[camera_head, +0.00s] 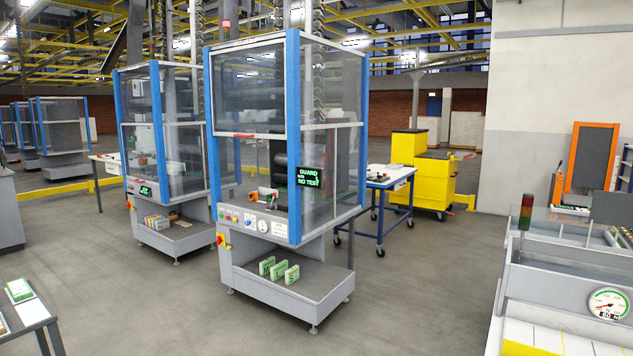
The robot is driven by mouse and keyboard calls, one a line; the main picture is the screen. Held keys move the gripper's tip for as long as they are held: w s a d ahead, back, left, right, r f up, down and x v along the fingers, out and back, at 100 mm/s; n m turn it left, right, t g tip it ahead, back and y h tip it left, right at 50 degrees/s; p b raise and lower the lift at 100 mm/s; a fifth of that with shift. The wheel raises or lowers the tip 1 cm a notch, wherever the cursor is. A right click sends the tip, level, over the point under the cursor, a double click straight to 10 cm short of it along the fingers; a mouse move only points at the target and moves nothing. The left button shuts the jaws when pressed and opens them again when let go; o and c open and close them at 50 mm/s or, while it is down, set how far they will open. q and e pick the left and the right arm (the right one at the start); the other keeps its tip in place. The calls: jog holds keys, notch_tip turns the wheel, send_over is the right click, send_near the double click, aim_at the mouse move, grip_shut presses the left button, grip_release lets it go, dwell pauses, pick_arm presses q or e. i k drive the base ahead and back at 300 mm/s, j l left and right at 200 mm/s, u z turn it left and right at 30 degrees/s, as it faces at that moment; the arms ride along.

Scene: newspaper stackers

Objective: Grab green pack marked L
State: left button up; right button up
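Several green-and-white packs stand upright in a row on the low grey tray (318,281) of the nearest blue-framed stacker (296,140). The left one (266,265), the middle one (278,270) and the right one (292,275) are small in the view, and their markings are too small to read surely. I cannot tell which pack is marked L. Neither of my grippers is in view.
A second stacker (158,150) stands behind to the left, with several coloured packs (158,221) on its tray. A blue-legged wheeled table (378,183) and a yellow cabinet (432,178) stand behind right. Grey machinery (560,285) fills the lower right. The floor (150,300) in front is clear.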

aim_at(279, 270)
jog(key=i, duration=0.65)
jog(key=i+l+u, duration=0.1)
jog(key=i, duration=0.55)
jog(key=i+l, duration=0.1)
jog(key=i, duration=0.5)
jog(key=i+l+u, duration=0.1)
jog(key=i, duration=0.55)
jog(key=i+l, duration=0.15)
jog(key=i, duration=0.5)
jog(key=j+u, duration=0.05)
